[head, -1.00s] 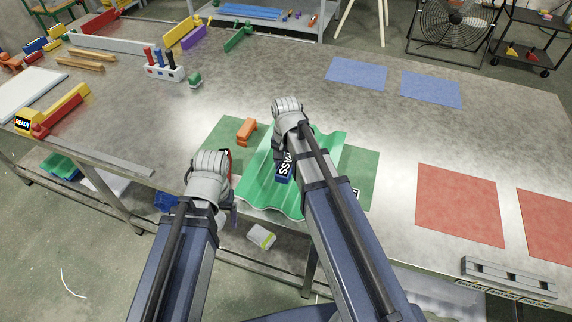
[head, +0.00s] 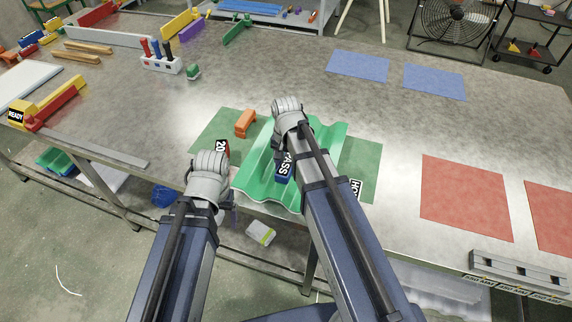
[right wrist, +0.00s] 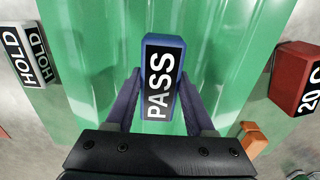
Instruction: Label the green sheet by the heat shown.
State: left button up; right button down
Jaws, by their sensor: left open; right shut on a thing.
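The green corrugated sheet (head: 256,178) lies on a flat green mat (head: 362,168) at the table's front edge. My right gripper (right wrist: 156,82) is shut on a blue block marked PASS (right wrist: 158,88), over the sheet; the block also shows in the head view (head: 284,170). I cannot tell whether the block touches the sheet. A red block marked "20 C" (right wrist: 299,82) stands left of the sheet in the head view (head: 222,148). A black-and-white HOLD block (right wrist: 33,54) is on the sheet's other side. My left gripper (head: 226,190) is open near the red block, its fingers partly hidden.
An orange block (head: 245,123) stands on the mat behind the red block. A yellow-and-red fixture marked READY (head: 48,103) is at far left. Blue mats (head: 357,66) and red mats (head: 466,197) lie flat to the right. A slotted grey rack (head: 518,272) is at front right.

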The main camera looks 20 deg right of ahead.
jog(key=shift+f, duration=0.2)
jog(key=shift+c, duration=0.9)
grip_release()
notch_tip(320, 180, up, 8)
jog(key=p, duration=0.7)
jog(key=shift+p, duration=0.3)
jog(key=shift+f, duration=0.1)
jog(key=shift+f, duration=0.15)
notch_tip(320, 180, down, 8)
jog(key=b, duration=0.8)
jog(key=shift+r, duration=0.35)
jog(key=shift+f, duration=0.1)
